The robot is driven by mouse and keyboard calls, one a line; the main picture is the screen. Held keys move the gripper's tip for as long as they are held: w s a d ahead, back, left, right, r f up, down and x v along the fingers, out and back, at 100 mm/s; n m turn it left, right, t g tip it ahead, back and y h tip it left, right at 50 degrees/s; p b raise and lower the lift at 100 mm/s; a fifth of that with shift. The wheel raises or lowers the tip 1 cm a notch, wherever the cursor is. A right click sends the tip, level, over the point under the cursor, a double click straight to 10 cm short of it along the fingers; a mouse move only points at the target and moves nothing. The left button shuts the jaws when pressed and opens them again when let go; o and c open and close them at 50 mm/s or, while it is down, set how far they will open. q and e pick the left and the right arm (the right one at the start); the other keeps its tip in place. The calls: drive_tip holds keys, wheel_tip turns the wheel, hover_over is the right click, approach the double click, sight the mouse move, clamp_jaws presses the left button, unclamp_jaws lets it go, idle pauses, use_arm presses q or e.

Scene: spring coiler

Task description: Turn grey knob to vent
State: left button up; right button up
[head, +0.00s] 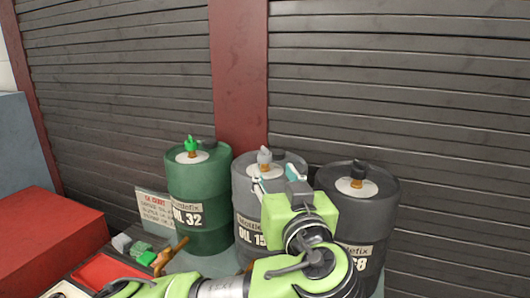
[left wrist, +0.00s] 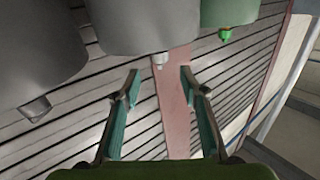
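The grey knob (head: 264,157) sits upright on top of the middle grey oil barrel (head: 243,200). My left gripper (head: 274,177) is in front of this barrel, its fingertips close to the knob and slightly lower in the head view. In the left wrist view, which is upside down, the two fingers (left wrist: 160,76) are spread apart with nothing between them. The grey knob (left wrist: 160,59) shows just beyond the fingertips, about midway between them; I see no contact. My left arm hides part of the barrel and its label. My right gripper is not in view.
A green barrel (head: 195,220) with a green knob (head: 191,145) stands left. A dark barrel (head: 375,215) with a black knob (head: 358,168) stands right. A sign (head: 156,210), a red box (head: 45,235) and a red tray (head: 105,271) lie left. Slatted shutters (head: 400,80) rise behind.

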sight(266, 160)
use_arm(q)
drive_tip(key=w+p, duration=0.1)
drive_tip(key=w, duration=0.2)
drive_tip(key=w+a+p, duration=0.1)
drive_tip(key=w, duration=0.2)
drive_tip(key=w+a+p, duration=0.1)
drive_tip(key=w, duration=0.2)
drive_tip(key=shift+w, duration=0.15)
drive_tip(key=shift+w+f, duration=0.1)
drive_tip(key=shift+w, duration=0.2)
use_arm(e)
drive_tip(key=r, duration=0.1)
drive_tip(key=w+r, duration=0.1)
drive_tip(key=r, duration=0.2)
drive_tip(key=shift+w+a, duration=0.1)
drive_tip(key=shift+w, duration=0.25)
use_arm(q)
drive_tip(key=shift+f, duration=0.1)
clamp_jaws()
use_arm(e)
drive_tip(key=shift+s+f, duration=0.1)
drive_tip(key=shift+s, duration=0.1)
